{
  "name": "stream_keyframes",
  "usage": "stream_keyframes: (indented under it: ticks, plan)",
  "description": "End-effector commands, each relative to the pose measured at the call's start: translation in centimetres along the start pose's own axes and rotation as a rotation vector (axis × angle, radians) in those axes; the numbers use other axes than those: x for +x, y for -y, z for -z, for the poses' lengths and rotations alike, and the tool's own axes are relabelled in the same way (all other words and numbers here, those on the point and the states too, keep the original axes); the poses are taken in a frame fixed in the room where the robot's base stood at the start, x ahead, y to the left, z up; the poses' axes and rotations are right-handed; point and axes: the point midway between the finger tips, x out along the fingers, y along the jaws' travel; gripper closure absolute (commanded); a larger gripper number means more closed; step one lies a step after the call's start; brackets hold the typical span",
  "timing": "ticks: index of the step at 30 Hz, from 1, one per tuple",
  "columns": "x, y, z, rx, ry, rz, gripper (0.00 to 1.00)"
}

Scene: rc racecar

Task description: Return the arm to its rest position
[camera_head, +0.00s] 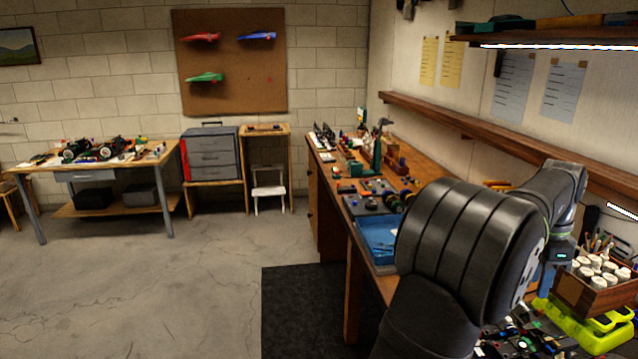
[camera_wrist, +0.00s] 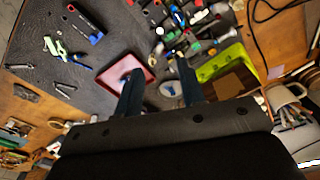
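My gripper (camera_wrist: 160,68) shows in the wrist view with its two dark blue fingers spread apart. It is open and points down over the cluttered workbench. A small round white-and-blue item (camera_wrist: 171,89) shows in the gap, near the right finger; I see no finger closed on it. In the head view my arm reaches over the bench at the right. The wrist hangs beside a box of white-capped containers, and the fingertips are hard to make out there.
A red-rimmed tray (camera_wrist: 104,77) lies beside the left finger. A yellow-green case (camera_wrist: 232,56) and a mug (camera_wrist: 283,95) are at the right. Small parts and tools crowd the bench. In the head view, a wooden shelf (camera_head: 480,128) runs along the wall behind my arm. The floor (camera_head: 150,290) is clear.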

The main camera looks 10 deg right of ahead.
Motion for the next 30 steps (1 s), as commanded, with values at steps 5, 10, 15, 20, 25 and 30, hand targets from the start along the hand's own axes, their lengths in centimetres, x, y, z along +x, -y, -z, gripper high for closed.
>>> stream_keyframes:
  ticks: [5,10,15,20,25,30]
  plan:
    - [1.8,0.0,0.0,0.000,0.002,-0.003,0.64]
    - [5.1,-0.1,0.0,0.000,0.003,-0.005,0.64]
    - [8.4,-0.1,0.0,0.000,0.002,-0.003,0.64]
    - [11.7,-0.1,0.0,0.000,0.002,-0.003,0.64]
    - [14.7,-0.1,0.0,0.001,0.002,-0.002,0.64]
    - [16.6,-0.1,0.0,0.001,0.001,-0.001,0.64]
